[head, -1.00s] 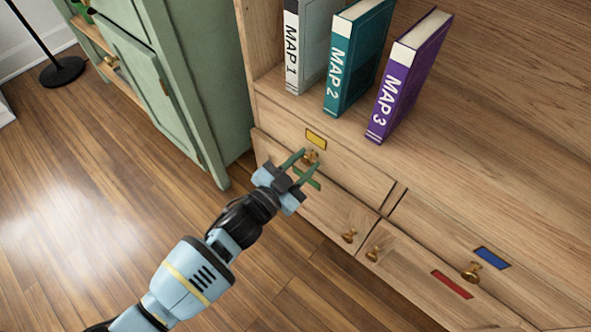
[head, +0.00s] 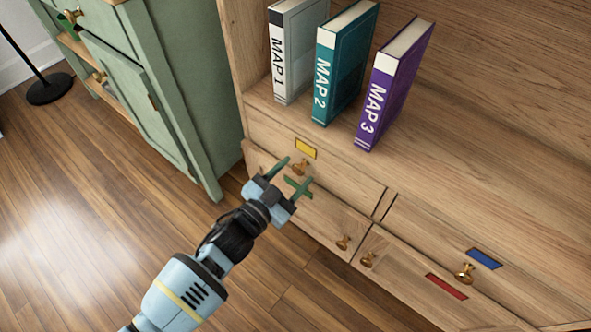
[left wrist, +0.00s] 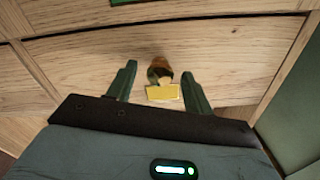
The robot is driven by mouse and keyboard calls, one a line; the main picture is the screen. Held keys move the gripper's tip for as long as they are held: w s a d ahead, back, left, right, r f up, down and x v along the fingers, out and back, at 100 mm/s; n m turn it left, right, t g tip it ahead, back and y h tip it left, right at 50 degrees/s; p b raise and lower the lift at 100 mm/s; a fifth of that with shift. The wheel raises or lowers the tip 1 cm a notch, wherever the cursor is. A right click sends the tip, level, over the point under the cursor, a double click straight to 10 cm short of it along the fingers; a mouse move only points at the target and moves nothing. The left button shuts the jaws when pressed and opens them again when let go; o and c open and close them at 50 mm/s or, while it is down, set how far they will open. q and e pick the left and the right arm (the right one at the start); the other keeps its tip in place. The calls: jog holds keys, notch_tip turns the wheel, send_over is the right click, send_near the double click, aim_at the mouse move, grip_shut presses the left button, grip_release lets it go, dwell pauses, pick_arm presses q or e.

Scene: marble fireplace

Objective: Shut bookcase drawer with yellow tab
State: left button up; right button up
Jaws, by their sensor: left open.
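The bookcase drawer with the yellow tab (head: 306,149) is in the upper row at the left, under the books. Its front looks about flush with the bookcase, though a small gap would be hard to see. Its brass knob (head: 301,166) is just beyond my left gripper (head: 298,169), which is open and empty. In the left wrist view, the knob (left wrist: 159,69) and yellow tab (left wrist: 163,93) appear between the two green fingers, with bare wood showing on both sides of the knob. My right gripper is not in view.
Below is a drawer with a brass knob (head: 343,242); its green tab is partly covered by my finger. Drawers with blue (head: 485,258) and red (head: 446,286) tabs are at right. Several map books stand above. A green cabinet (head: 190,80) is left; wooden floor (head: 110,200) is open.

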pick_arm(q)
jog(key=p+v, duration=0.2)
jog(key=v, duration=0.4)
jog(key=shift+s+a, duration=0.15)
jog(key=shift+s, duration=0.15)
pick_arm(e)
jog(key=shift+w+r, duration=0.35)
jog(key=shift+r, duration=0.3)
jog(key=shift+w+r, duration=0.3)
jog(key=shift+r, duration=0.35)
pick_arm(q)
jog(key=shift+r, duration=0.1)
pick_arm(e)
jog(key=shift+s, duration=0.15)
